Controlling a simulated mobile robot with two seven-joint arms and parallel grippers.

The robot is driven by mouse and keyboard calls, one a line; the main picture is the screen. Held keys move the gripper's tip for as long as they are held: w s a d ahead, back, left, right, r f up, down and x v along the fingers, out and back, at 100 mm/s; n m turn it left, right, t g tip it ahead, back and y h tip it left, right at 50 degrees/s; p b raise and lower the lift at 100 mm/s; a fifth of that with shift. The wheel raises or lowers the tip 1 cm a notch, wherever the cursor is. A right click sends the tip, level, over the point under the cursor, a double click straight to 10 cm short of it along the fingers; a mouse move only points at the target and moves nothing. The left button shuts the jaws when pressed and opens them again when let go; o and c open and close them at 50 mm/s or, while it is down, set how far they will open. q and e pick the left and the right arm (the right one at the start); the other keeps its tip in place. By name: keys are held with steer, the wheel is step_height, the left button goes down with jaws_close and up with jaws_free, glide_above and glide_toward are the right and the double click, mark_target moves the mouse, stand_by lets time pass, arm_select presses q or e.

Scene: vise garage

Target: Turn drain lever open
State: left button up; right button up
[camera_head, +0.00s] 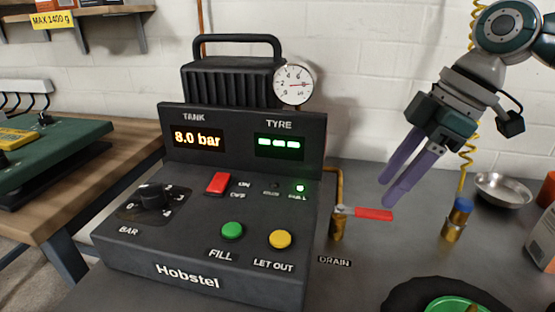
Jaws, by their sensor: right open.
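The drain lever (373,214) is a red handle on a brass valve (337,228) at the right side of the compressor (205,245). It points to the right, roughly level, above the label DRAIN (335,262). My right gripper (388,190) comes down from the upper right. Its two purple fingers are open and empty, with their tips just above the red handle. I cannot tell whether they touch it. The tank display (198,138) reads 8.0 bar. My left gripper is not in view.
A brass fitting with a blue top (457,220) stands right of the lever, beneath a yellow coiled hose (466,165). A metal bowl (503,188) lies behind it. A dark round item with green inside (440,303) is at the front edge. Bare bench lies between them.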

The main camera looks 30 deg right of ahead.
mark_target(368, 211)
steer(key=x, duration=0.4)
steer(key=shift+f+b, duration=0.2)
steer(key=shift+b, duration=0.1)
jaws_close()
stand_by(1.1)
